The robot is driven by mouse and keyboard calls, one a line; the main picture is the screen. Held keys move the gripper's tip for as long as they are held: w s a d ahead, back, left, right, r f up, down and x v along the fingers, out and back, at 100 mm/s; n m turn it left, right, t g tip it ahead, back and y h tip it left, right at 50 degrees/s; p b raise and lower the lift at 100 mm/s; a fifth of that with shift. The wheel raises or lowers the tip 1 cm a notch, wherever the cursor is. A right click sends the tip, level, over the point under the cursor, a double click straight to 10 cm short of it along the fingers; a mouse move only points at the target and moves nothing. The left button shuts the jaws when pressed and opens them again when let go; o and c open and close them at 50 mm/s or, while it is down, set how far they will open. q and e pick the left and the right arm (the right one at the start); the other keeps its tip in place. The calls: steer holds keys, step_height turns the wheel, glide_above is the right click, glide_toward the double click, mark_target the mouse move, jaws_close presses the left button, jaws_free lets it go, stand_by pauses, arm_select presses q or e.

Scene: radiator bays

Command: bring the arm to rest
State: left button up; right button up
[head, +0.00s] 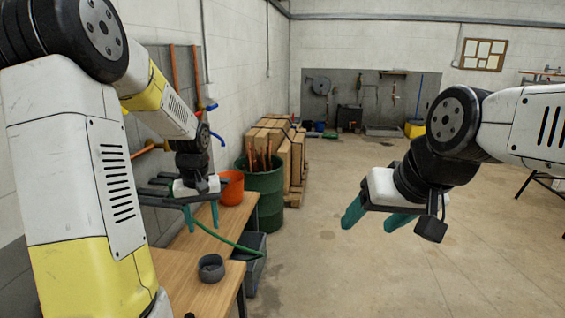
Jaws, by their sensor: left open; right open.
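My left gripper (202,218) hangs over the wooden bench at the left, with its teal fingers pointing down and apart. It is open and I see nothing between the fingers. My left arm, white and yellow, fills the left side of the head view and hides part of the bench and wall. My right gripper (372,222) is in the air over open floor at the right, its teal fingers apart and empty. The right arm comes in from the right edge.
The wooden bench (190,292) holds a small dark grey bowl (211,268) and an orange bucket (231,188). A green hose (228,240) crosses near it. A green barrel (264,192) and strapped crates (272,140) stand behind. The floor (330,275) in the middle is clear.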

arm_select(q)
steer(key=s+d+r+m+t+h, duration=0.1)
steer(key=s+d+r+m+t, duration=0.1)
steer(key=s+d+r, duration=0.2)
steer(key=s+d+r+m+t+h, duration=0.1)
steer(key=s+d+r, duration=0.4)
steer(key=s+r, duration=0.5)
steer(key=shift+s+d+r+m+t, duration=0.25)
steer(key=shift+s+m+t, duration=0.6)
steer(key=shift+s, duration=1.6)
steer(key=shift+a+n+t, duration=0.1)
steer(key=shift+n+t, duration=0.15)
